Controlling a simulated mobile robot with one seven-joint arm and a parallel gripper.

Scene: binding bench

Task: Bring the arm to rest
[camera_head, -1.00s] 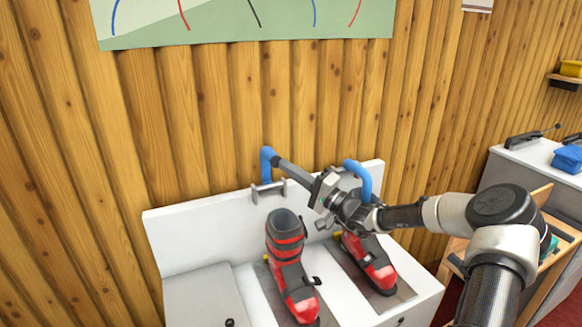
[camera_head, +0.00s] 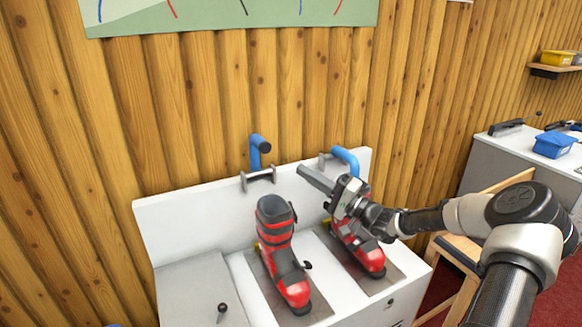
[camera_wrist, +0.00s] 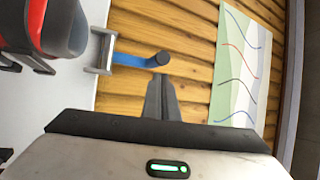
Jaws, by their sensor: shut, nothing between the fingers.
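My gripper (camera_head: 302,169) is shut and empty, held above the white bench (camera_head: 182,222) between the two blue-handled levers. In the wrist view my gripper's closed fingers (camera_wrist: 161,78) point at the wood wall, with the tips close in the picture to the end of a blue handle (camera_wrist: 140,61). In the head view the left blue handle (camera_head: 256,152) stands clear to the left of the fingertips. The right blue handle (camera_head: 347,158) shows behind my gripper body. My arm reaches in from the lower right.
A red and black ski boot (camera_head: 281,262) stands on the bench's left plate. Another boot (camera_head: 366,256) stands on the right plate, partly hidden by my gripper. A grey counter with a blue box (camera_head: 553,144) is at the right. The wood wall (camera_head: 190,110) is behind.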

